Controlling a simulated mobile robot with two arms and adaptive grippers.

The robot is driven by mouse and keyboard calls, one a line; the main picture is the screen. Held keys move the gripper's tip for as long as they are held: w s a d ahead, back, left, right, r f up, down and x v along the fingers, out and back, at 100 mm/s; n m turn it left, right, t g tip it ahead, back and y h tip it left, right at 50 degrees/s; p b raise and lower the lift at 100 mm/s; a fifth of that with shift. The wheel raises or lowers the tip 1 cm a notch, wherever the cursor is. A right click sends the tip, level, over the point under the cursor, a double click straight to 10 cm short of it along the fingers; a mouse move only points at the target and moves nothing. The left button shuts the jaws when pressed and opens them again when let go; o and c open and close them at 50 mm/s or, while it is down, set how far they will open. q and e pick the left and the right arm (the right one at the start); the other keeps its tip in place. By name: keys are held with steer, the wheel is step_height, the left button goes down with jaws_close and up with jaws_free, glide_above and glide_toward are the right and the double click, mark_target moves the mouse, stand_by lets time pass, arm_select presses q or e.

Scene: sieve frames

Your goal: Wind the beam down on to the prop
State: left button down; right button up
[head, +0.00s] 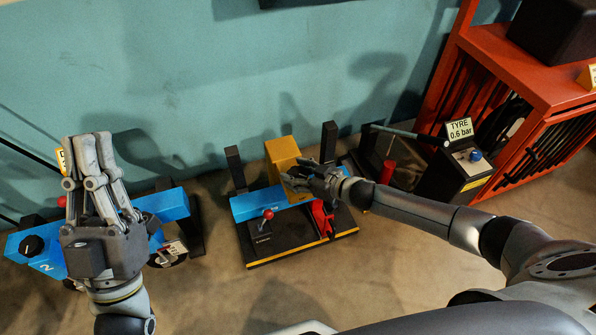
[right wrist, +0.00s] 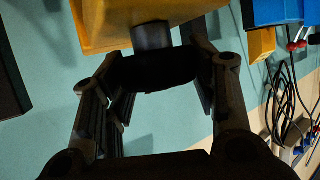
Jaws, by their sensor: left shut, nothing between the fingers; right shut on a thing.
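The blue beam (head: 258,205) spans the middle rig, between black posts above a black base (head: 290,245) with a yellow front edge. A yellow housing (head: 281,152) sits on the beam. A red piece, seemingly the prop (head: 322,218), stands at the beam's right part; I cannot tell whether they touch. My right gripper (head: 302,180) is at the housing, shut on a dark knob (right wrist: 153,67), which joins the yellow housing by a short shaft in the right wrist view. My left gripper (head: 88,140) is shut and empty, fingers up, over the left rig.
A blue rig (head: 175,205) with a black dial (head: 31,246) stands at left, partly behind my left gripper. A red-knobbed lever (head: 267,214) is on the middle base. A tyre gauge box (head: 459,165) and an orange rack (head: 530,85) stand at right. The front floor is clear.

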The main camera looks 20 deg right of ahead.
steer(key=shift+n+g+y+p, duration=0.4)
steer(key=shift+n+y, duration=0.3)
arm_select(q)
steer(key=w+f+g, duration=0.1)
steer(key=w+f, duration=0.1)
steer(key=w+f+g+y, duration=0.1)
steer(key=f+g, duration=0.1)
steer(key=shift+w+d, duration=0.2)
steer(key=shift+w, duration=0.2)
arm_select(e)
steer(key=shift+a, duration=0.1)
steer(key=o, duration=1)
steer(key=shift+o, duration=0.2)
arm_select(q)
steer(key=shift+r, duration=0.1)
arm_select(e)
steer(key=shift+g, duration=0.3)
steer(key=shift+s+d+r, duration=0.1)
steer(key=shift+s+d, duration=0.15)
steer(key=shift+d, duration=0.1)
steer(key=v, duration=1.1)
